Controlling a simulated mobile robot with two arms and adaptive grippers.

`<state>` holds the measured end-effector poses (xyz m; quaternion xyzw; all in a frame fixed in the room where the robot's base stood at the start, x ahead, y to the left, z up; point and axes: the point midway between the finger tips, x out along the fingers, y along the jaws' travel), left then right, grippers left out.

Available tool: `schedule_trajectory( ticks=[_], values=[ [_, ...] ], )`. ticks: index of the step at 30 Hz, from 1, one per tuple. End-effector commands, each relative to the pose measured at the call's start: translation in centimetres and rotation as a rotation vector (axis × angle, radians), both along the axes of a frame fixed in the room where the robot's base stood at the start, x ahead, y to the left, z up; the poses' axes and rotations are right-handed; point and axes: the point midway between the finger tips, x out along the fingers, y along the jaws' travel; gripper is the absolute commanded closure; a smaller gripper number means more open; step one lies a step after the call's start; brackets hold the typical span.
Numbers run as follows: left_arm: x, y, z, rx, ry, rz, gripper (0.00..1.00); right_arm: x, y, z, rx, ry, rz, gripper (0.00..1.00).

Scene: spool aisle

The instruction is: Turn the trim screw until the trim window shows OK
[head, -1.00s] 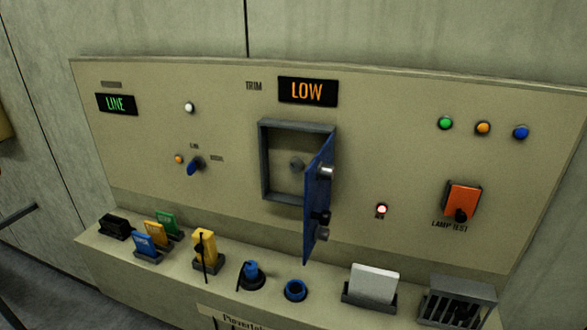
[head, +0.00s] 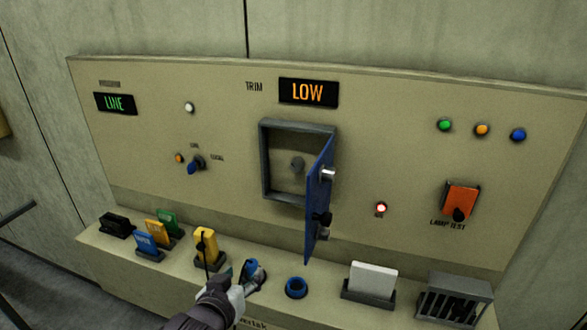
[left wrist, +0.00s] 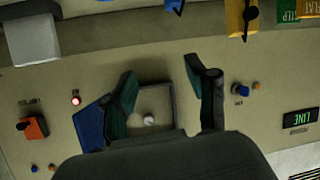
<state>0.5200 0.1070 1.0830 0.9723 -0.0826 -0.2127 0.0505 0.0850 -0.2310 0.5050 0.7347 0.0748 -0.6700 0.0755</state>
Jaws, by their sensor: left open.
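The trim window (head: 308,92) reads LOW in orange. Below it is a grey-framed recess (head: 265,165) with its blue door (head: 318,200) swung open to the right. My left gripper (head: 228,270) is low at the front ledge, left of and partly in front of a blue-topped piece (head: 258,272) in a dark holder. In the left wrist view its fingers (left wrist: 165,85) are spread with nothing between them, facing the panel. My right gripper is not seen.
Yellow (head: 206,243), blue (head: 146,242) and green (head: 168,222) tags stand on the ledge at left. A blue ring (head: 296,287), a white card (head: 373,280) and a slotted box (head: 455,300) stand at right. The open door juts outward beside the recess.

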Motion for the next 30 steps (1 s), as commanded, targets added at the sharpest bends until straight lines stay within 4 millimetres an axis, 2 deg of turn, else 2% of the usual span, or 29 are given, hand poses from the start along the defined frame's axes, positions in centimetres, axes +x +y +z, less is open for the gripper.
schedule_trajectory(
  ticks=[1,3,6,9,16,24,30],
  values=[
    [2.1,-1.4,3.4,-0.031,-0.098,-0.016,0.42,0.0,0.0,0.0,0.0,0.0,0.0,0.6],
    [4.0,-3.2,7.2,-0.078,-0.212,-0.042,0.42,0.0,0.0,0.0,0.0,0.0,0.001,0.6],
    [5.6,-5.1,11.2,-0.124,-0.325,-0.076,0.42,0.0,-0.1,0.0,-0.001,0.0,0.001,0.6],
    [6.3,-6.0,13.2,-0.148,-0.38,-0.097,0.42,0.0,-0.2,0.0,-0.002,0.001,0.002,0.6],
    [8.5,-7.0,13.9,-0.153,-0.393,-0.102,0.42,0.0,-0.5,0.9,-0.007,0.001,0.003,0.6],
    [14.0,-8.7,14.1,-0.152,-0.392,-0.102,0.42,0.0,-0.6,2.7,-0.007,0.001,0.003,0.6],
    [17.4,-9.9,13.8,-0.153,-0.39,-0.102,0.42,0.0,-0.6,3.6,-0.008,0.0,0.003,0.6]
  ],
)
